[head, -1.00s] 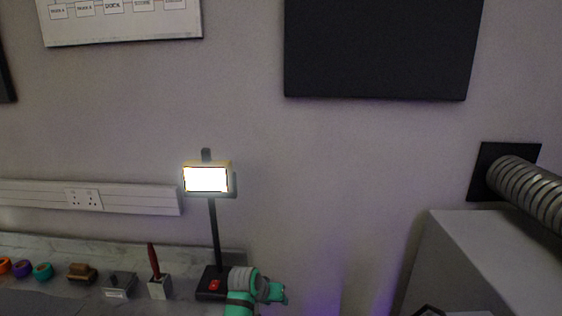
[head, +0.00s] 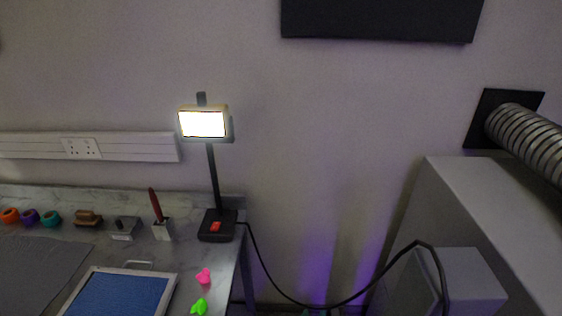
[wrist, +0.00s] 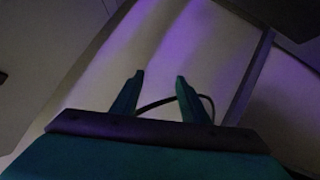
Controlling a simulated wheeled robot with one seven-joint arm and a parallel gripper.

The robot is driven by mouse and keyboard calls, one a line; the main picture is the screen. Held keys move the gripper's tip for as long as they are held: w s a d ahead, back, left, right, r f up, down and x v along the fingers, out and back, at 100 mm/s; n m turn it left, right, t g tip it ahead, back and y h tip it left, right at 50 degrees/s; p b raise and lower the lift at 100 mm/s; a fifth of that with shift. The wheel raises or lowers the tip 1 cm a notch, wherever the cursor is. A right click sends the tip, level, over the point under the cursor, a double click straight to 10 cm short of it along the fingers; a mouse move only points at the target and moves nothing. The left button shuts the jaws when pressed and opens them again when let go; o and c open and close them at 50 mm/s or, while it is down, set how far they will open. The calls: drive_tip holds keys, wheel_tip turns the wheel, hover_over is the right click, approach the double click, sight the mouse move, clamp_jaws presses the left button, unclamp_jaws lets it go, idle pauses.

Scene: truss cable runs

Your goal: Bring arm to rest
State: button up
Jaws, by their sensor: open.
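My gripper (wrist: 160,82) shows in the wrist view with its two teal fingers apart and nothing between them. Beyond the fingers is a pale surface with purple light, and a dark cable (wrist: 170,100) curves behind them. In the head view the gripper is not clearly seen; a small bit of teal shows at the bottom edge, right of the bench.
A marble-topped bench (head: 215,265) holds a lit lamp (head: 203,124), a blue-faced panel (head: 120,293), and pink (head: 204,276) and green (head: 199,306) clips. A black cable (head: 330,305) loops from the lamp towards a grey cabinet (head: 480,180) at right.

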drive_tip(key=s+a+r+t+y, duration=0.1)
drive_tip(key=s+a+r, duration=0.1)
drive_tip(key=s, duration=0.8)
drive_tip(key=s+a+r+t+y, duration=0.1)
drive_tip(key=s+a+r+y, duration=0.15)
drive_tip(key=s, duration=0.75)
drive_tip(key=s+a+r+t+y, duration=0.1)
drive_tip(key=s+a+r, duration=0.15)
drive_tip(key=s, duration=0.75)
drive_tip(key=s+a+r+m+t, duration=0.1)
drive_tip(key=s+a+r, duration=0.2)
drive_tip(key=s+r, duration=0.5)
drive_tip(key=shift+s+a+r+m+t, duration=0.25)
drive_tip(key=shift+a+r+m+t, duration=0.1)
drive_tip(key=shift+r, duration=0.25)
drive_tip(key=shift+h, duration=0.25)
drive_tip(key=shift+c, duration=0.6)
